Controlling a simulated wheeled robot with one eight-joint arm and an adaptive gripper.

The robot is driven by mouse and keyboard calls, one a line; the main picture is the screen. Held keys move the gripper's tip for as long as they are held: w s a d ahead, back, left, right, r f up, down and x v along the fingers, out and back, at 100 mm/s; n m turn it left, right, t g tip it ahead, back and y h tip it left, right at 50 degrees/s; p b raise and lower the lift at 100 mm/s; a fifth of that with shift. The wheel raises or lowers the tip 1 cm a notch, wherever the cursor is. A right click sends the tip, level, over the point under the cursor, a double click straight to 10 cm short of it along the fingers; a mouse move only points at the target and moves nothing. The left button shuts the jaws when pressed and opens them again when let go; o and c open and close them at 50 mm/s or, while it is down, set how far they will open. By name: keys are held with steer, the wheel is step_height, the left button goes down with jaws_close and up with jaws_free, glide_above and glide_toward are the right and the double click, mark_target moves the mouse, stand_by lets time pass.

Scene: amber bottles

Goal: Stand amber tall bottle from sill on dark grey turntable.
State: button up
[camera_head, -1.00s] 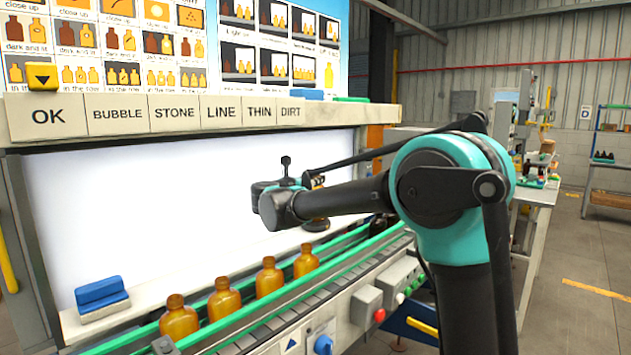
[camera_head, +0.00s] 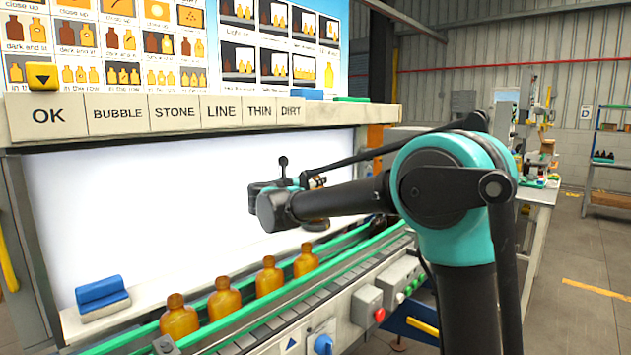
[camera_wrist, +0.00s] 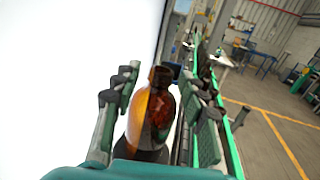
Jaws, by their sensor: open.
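In the wrist view the amber tall bottle (camera_wrist: 152,112) is upright between the two spread fingers of my gripper (camera_wrist: 158,98). The gripper is open, with a gap on each side of the bottle. The bottle's foot appears to stand on a dark round disc, the dark grey turntable (camera_wrist: 128,152), partly hidden by my gripper. In the head view the turntable (camera_head: 316,225) shows as a dark disc below my arm. My arm hides most of the bottle there.
Several amber bottles (camera_head: 222,298) stand in a row between the green rails of the conveyor. A blue and white block (camera_head: 102,297) sits on the left of the sill. A bright white panel (camera_head: 130,200) rises behind the sill.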

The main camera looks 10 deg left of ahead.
steer(key=v, duration=1.1)
